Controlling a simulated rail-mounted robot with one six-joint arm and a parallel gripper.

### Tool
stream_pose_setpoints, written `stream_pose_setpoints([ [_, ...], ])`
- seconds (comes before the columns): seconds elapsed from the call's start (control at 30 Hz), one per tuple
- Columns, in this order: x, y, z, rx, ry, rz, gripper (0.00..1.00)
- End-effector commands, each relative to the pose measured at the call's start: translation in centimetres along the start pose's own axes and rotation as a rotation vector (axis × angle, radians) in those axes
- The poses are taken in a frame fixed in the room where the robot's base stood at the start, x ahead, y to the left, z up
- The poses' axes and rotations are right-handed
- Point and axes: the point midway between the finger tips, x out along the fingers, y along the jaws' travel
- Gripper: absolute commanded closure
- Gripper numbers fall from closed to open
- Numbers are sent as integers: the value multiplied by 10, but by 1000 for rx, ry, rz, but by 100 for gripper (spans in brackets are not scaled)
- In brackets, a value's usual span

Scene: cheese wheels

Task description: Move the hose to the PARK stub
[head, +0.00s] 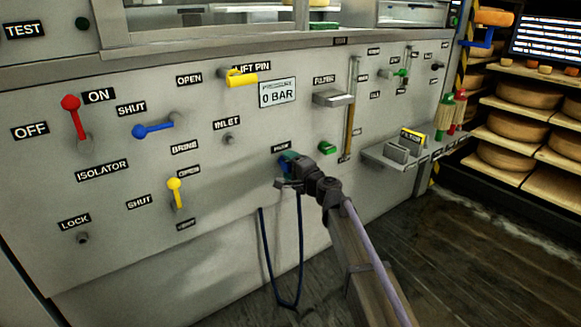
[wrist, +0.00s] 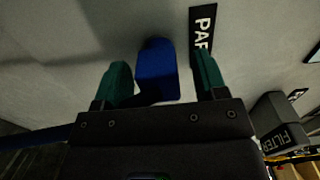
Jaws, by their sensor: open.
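The blue hose (head: 269,265) hangs in a narrow loop down the front of the panel, and one side runs up to my gripper. Its blue end (wrist: 156,70) is at the panel beside the PARK label (wrist: 201,30), between my green fingers. My gripper (head: 288,160) is just below the PARK label (head: 281,148). In the wrist view my gripper (wrist: 157,65) is open, with a gap between each finger and the hose end. The PARK stub is hidden, so I cannot tell how fully the end sits on it. The INLET stub (head: 228,139) is bare.
A yellow valve lever (head: 175,192) and a blue lever (head: 153,130) stand out to the left. The floor in front is clear.

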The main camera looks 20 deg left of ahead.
Motion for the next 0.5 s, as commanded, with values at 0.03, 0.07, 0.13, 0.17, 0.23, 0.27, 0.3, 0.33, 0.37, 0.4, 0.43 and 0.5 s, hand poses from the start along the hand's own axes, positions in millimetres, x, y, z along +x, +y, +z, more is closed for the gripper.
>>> stream_pose_setpoints([
  [0.03,0,0,0,0,0,0,34],
  [0.07,0,0,0,0,0,0,34],
  [0.13,-1,0,0,0,0,0,34],
  [0.17,-2,0,0,0,0,0,34],
  [0.23,-8,0,0,0,0,0,34],
  [0.27,-12,0,1,0,0,0,34],
  [0.3,-19,0,1,0,0,0,34],
  [0.33,-25,0,1,0,0,0,34],
  [0.37,-32,0,2,0,1,0,34],
  [0.4,-42,0,1,0,2,0,34],
  [0.43,-50,0,1,0,2,0,34],
  [0.5,-68,0,2,0,1,0,34],
])
